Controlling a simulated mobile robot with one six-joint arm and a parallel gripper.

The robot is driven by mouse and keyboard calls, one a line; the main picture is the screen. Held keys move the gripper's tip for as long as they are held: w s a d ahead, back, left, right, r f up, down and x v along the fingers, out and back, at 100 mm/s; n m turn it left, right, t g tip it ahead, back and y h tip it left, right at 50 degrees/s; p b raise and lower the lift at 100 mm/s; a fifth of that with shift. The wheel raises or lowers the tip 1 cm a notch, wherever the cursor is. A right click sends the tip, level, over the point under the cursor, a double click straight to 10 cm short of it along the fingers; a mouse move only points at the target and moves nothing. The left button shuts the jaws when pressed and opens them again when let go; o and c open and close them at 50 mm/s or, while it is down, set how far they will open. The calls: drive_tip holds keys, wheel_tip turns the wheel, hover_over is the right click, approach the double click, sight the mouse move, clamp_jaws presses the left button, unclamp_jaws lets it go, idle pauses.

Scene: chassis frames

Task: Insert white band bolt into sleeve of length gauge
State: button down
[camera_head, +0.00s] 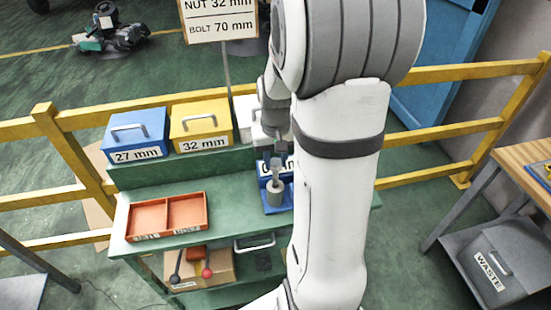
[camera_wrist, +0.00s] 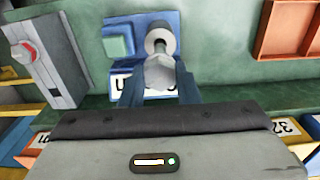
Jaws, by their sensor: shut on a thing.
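My gripper (camera_wrist: 160,86) is shut on a grey bolt, its hexagonal head (camera_wrist: 160,73) between the two fingers. In the head view my gripper (camera_head: 277,153) is over the blue length gauge (camera_head: 270,208), partly hidden by my arm. The grey round sleeve (camera_head: 275,194) stands on the gauge, and the bolt meets its top in the picture. In the wrist view the gauge (camera_wrist: 118,26) shows a green square pad beside the sleeve (camera_wrist: 160,34). I cannot tell how far the shank is inside the sleeve. No white band is clear to me.
An orange two-part tray (camera_head: 167,217) lies left of the gauge on the green bench (camera_head: 232,222). Blue (camera_head: 136,135) and yellow (camera_head: 201,125) boxes stand on the raised back shelf. A grey panel with a red knob (camera_wrist: 45,60) is left in the wrist view.

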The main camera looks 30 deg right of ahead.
sight(275, 182)
drive_tip(key=shift+f+b, duration=3.2)
drive_tip(key=shift+f, duration=0.8)
drive_tip(key=c, duration=1)
unclamp_jaws()
drive_tip(key=shift+r, duration=0.2)
wheel_tip(275, 182, up, 8)
drive_tip(key=shift+f, duration=0.2)
